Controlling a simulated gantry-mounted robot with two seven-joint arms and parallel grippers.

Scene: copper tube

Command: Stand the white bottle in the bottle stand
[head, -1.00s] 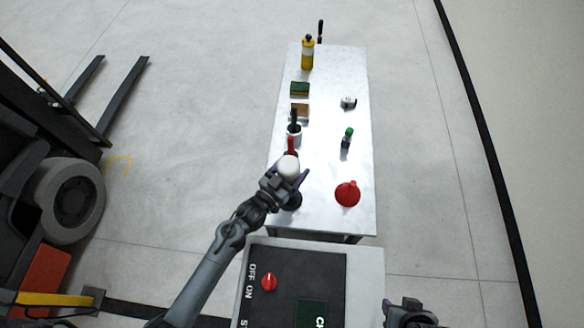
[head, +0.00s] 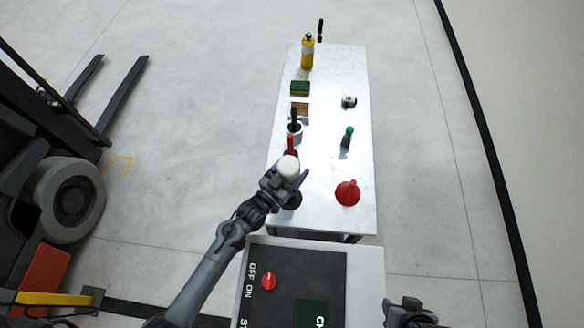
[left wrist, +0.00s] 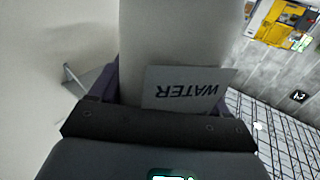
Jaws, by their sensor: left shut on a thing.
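The white bottle (head: 288,165) is held by my left gripper (head: 287,180) over the near left part of the table. In the left wrist view the bottle (left wrist: 180,40) fills the middle, with a grey label reading WATER, upside down. The gripper's purple fingers sit on both sides of it. A dark round base (head: 293,203), perhaps the bottle stand, shows just below the gripper and is partly hidden by it. The bottle is apart from this base in the picture; its height over the table is hard to tell. My right gripper (head: 410,312) is at the bottom edge, its jaws unclear.
A grey control panel (head: 365,275) stands in front.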

